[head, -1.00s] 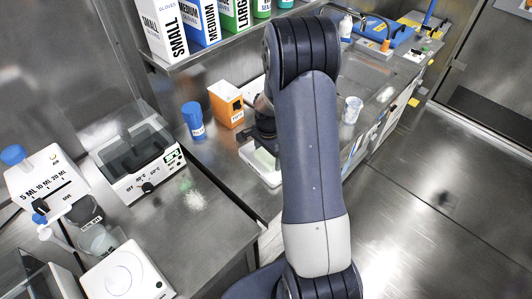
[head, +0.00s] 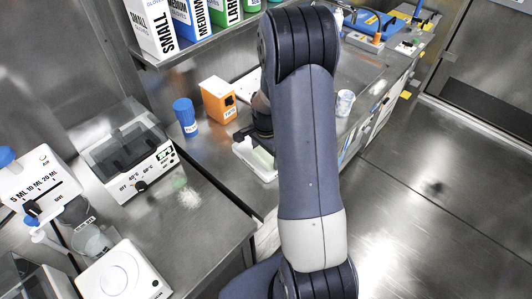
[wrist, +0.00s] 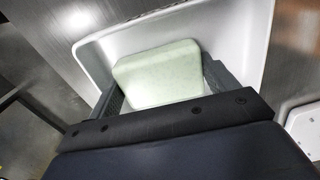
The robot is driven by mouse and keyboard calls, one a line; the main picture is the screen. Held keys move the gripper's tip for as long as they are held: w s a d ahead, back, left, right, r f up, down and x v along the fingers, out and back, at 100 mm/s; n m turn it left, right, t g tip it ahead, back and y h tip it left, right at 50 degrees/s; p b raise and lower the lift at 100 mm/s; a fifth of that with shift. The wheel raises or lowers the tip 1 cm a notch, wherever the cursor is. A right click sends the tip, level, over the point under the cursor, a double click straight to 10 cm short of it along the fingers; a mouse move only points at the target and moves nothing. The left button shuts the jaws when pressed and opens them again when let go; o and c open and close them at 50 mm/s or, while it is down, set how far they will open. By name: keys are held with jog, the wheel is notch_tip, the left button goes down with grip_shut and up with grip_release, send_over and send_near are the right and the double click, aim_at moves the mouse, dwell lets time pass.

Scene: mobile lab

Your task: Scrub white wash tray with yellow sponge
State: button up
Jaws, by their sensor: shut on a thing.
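The white wash tray (head: 243,148) lies on the steel counter, partly hidden behind my arm in the head view. In the wrist view its wall and floor (wrist: 228,35) surround my fingertips. The sponge (wrist: 158,75) shows as a pale yellow-green block with rounded corners. My gripper (wrist: 161,88) is shut on the sponge, one finger along each side, and holds it inside the tray. Its near part is hidden by the gripper body. In the head view the sponge (head: 262,158) is a small pale patch. I cannot tell whether it touches the tray floor.
A blue-capped bottle (head: 186,118) and an orange box (head: 217,100) stand behind the tray. A heater with a clear lid (head: 130,155) is to the left. A shelf with glove boxes (head: 195,20) hangs above.

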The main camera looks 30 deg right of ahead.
jog(key=shift+r+p, duration=2.65)
jog(key=shift+r, duration=1.4)
jog(key=shift+s+f, duration=0.1)
